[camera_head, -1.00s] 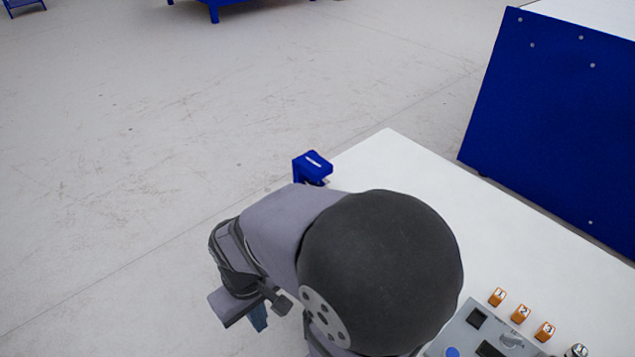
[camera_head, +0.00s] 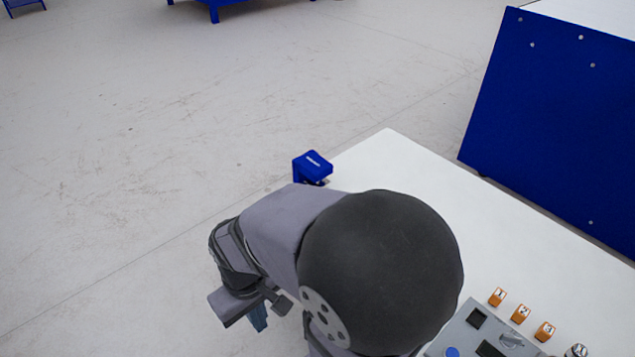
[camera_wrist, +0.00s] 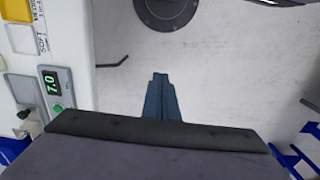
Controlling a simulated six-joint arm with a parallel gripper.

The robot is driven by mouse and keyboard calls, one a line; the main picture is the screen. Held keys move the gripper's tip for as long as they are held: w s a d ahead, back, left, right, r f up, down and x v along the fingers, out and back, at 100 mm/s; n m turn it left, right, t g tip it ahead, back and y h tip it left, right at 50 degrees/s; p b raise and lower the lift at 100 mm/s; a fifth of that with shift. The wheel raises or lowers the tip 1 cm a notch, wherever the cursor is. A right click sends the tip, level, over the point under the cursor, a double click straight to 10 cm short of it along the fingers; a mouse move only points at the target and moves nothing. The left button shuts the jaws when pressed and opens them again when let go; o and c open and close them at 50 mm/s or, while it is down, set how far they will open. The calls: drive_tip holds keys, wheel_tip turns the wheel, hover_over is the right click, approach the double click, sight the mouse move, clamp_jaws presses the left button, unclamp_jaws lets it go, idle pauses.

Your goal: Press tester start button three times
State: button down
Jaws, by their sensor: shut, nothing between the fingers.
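Which button is the tester's start button cannot be told for sure. My gripper (camera_wrist: 158,77) has its blue fingers together and empty, over bare floor to the right of the device and apart from the button. In the head view my gripper (camera_head: 259,326) shows only in part beyond my arm. My arm hides part of the white table (camera_head: 480,215).
In the head view a grey panel (camera_head: 466,334) with a blue round button (camera_head: 452,351) lies at the bottom right, beside several orange numbered blocks (camera_head: 521,313). A blue bracket (camera_head: 313,167) sits at the table's edge. A large blue cabinet (camera_head: 560,115) stands behind.

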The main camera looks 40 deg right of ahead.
idle(0.4)
